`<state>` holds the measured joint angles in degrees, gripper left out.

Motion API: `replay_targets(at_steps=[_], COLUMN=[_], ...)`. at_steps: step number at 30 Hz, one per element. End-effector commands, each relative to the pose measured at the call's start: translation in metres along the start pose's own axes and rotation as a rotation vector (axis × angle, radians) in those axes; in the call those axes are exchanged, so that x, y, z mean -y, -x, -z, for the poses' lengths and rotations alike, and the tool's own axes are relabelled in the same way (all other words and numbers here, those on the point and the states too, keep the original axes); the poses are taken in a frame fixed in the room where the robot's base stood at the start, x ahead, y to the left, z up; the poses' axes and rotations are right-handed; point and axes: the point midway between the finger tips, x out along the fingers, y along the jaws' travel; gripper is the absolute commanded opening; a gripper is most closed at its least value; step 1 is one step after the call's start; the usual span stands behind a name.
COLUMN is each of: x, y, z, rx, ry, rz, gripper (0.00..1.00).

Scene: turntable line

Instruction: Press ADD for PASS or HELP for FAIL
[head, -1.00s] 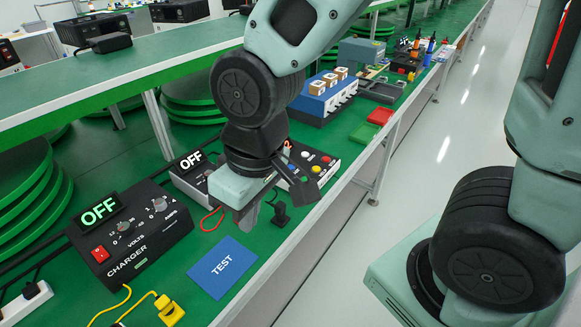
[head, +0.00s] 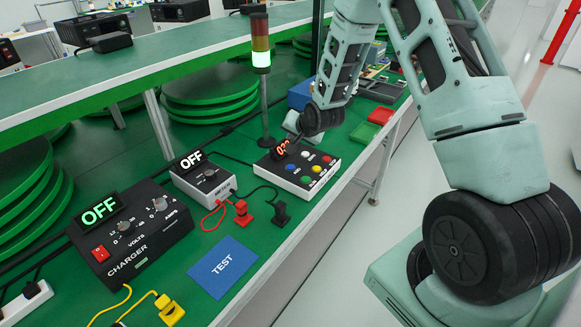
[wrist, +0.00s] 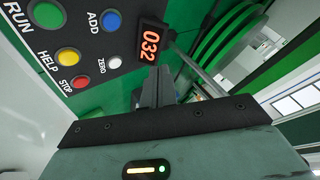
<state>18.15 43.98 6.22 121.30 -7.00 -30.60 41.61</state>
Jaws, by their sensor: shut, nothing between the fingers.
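The button panel (head: 276,178) stands on the green bench. In the wrist view its blue ADD button (wrist: 111,20), yellow HELP button (wrist: 68,57), green RUN button (wrist: 46,14), red STOP button (wrist: 80,82) and white ZERO button (wrist: 114,62) show. Its display (wrist: 151,43) reads 032. My gripper (wrist: 157,76) is shut and empty, its tips appearing below the display and right of ZERO. Their gap from the panel cannot be told. In the head view my wrist hides most of the gripper. ADD (head: 292,167) and HELP (head: 317,169) are uncovered there.
The charger (head: 125,235) and a smaller box (head: 203,178) both read OFF. The blue TEST mat (head: 222,266) is bare. Red (head: 242,212) and black (head: 281,214) connectors lie left of the panel.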

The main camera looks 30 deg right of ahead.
Motion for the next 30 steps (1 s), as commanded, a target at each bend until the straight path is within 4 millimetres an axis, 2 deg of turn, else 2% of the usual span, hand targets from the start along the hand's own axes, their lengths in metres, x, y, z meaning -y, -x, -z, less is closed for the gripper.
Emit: replay_targets(at_steps=[14, 30], x=[-0.003, -0.037], y=[-0.005, -0.052], z=[-0.004, -0.039], rx=[0.002, 0.003], ry=[0.003, 0.003], rz=[0.000, -0.001], gripper=[0.00, 0.00])
